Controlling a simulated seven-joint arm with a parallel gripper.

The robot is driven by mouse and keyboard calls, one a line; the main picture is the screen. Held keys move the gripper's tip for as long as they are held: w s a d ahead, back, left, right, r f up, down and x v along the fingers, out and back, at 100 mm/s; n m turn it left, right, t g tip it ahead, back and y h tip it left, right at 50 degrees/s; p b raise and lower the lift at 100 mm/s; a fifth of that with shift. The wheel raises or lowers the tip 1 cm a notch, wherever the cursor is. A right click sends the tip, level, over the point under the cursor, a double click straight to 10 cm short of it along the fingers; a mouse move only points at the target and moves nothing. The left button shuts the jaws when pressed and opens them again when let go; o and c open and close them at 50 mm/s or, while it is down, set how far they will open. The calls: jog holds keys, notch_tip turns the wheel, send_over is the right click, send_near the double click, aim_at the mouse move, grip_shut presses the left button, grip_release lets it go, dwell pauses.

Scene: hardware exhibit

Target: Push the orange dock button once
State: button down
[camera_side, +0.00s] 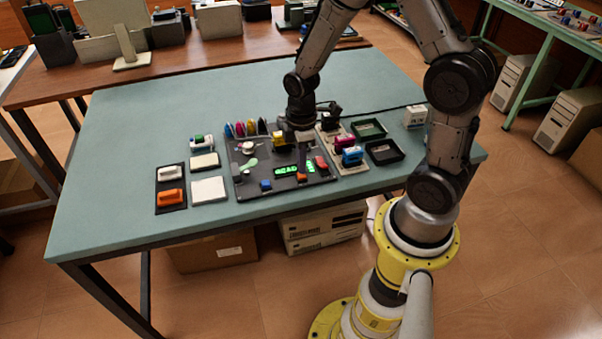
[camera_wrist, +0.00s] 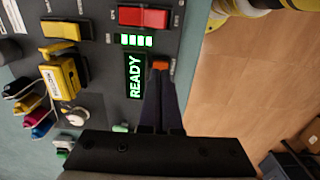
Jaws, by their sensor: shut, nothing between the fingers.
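The orange dock button (camera_wrist: 160,65) sits at the edge of the dark panel (camera_wrist: 110,85), beside the green READY display (camera_wrist: 135,76). In the side view, the small orange button (camera_side: 301,177) is at the panel's front edge, right of the green display (camera_side: 288,170). My gripper (camera_wrist: 161,78) is shut and empty, pointing down at the panel. In the side view my gripper (camera_side: 302,166) is just above and behind the button. I cannot tell whether they touch.
A red rocker (camera_wrist: 143,17), a yellow switch (camera_wrist: 62,30) and a yellow block (camera_wrist: 60,77) stand on the panel. Black trays (camera_side: 384,152) and coloured blocks lie to the right. White pads and an orange block (camera_side: 170,196) lie left. The table front is clear.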

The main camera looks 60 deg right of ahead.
aim_at(304, 175)
jog(key=shift+f, duration=0.8)
dwell(0.4)
jog(key=shift+r, duration=3.5)
jog(key=shift+s+m, duration=0.35)
jog(key=shift+m, duration=0.35)
jog(key=s+a+r+m+t, duration=0.2)
jog(key=s+a+r+m, duration=0.1)
jog(key=s+r, duration=0.3)
jog(key=s+a+r+m+t, duration=0.3)
jog(key=s+r, duration=0.4)
jog(key=r, duration=0.4)
jog(key=shift+a+m+t, duration=0.3)
jog(key=shift+a+m, duration=0.05)
jog(key=shift+m, duration=0.45)
